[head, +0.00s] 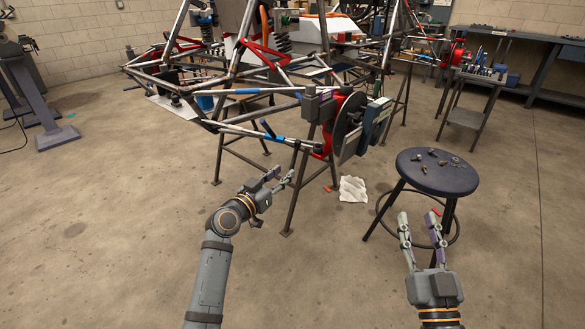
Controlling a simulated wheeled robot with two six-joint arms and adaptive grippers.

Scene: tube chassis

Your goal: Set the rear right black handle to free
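The tube chassis (250,92) of grey tubes stands on dark stands in the upper middle of the head view. At its near corner is a hub with a brake disc (347,124) and a red part. A small dark lever (267,129) sticks up from the lower tube beside a blue band; it may be the black handle, but I cannot tell its setting. My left gripper (284,175) looks open and empty, below the hub and apart from the lever. My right gripper (418,222) is open and empty, low at the right, near the stool.
A round dark stool (437,171) with several small metal parts stands at the right. A white cloth (352,189) lies on the floor beside a stand leg. A cart (470,96) and workbench (545,72) are at the back right.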

